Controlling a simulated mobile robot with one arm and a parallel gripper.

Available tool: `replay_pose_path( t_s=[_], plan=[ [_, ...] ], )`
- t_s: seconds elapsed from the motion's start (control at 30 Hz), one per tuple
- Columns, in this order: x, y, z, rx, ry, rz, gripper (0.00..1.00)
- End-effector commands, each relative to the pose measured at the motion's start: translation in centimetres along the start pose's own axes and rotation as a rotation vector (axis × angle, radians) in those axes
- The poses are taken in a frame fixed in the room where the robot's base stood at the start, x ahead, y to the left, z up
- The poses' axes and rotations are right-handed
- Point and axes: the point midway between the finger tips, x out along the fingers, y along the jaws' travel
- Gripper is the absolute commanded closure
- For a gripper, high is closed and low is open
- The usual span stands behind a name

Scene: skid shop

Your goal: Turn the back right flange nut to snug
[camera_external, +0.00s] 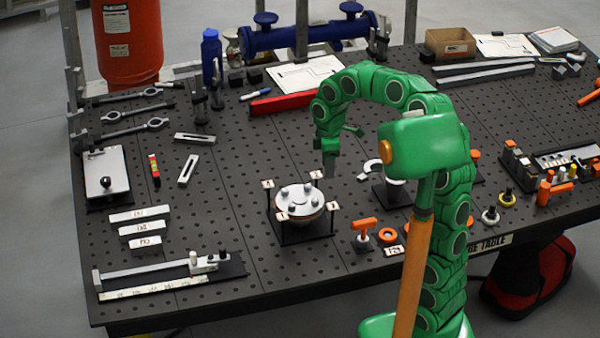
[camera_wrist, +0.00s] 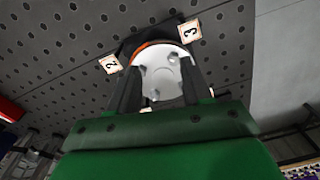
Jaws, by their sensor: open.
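The round pale flange (camera_external: 300,199) sits on a dark square stand near the front middle of the table, with small numbered tags at its corners. Several nuts stand on its top face; the back right nut (camera_external: 307,187) is small in the external view. My gripper (camera_external: 329,174) points down just behind and to the right of the flange, apart from it as far as I can tell. In the wrist view the flange (camera_wrist: 166,76) shows between my two open fingers (camera_wrist: 160,88), with tags 2 and 3 beyond it. Nothing is held. The fingers hide parts of the flange's sides.
An orange-handled tool (camera_external: 363,228) and an orange ring (camera_external: 387,235) lie right of the flange. A silver C-shaped part (camera_external: 372,167) stands behind my gripper. A red bar (camera_external: 285,102) lies farther back.

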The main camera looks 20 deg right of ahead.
Motion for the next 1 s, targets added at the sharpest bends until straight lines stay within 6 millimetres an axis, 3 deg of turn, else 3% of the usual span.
replay_pose_path(
  t_s=[0.5, 1.0],
  plan=[
    [-1.0, -4.7, 4.8, 0.222, -0.010, -0.014, 0.51],
    [-0.8, -9.5, 9.3, 0.463, -0.033, -0.033, 0.51]
  ],
)
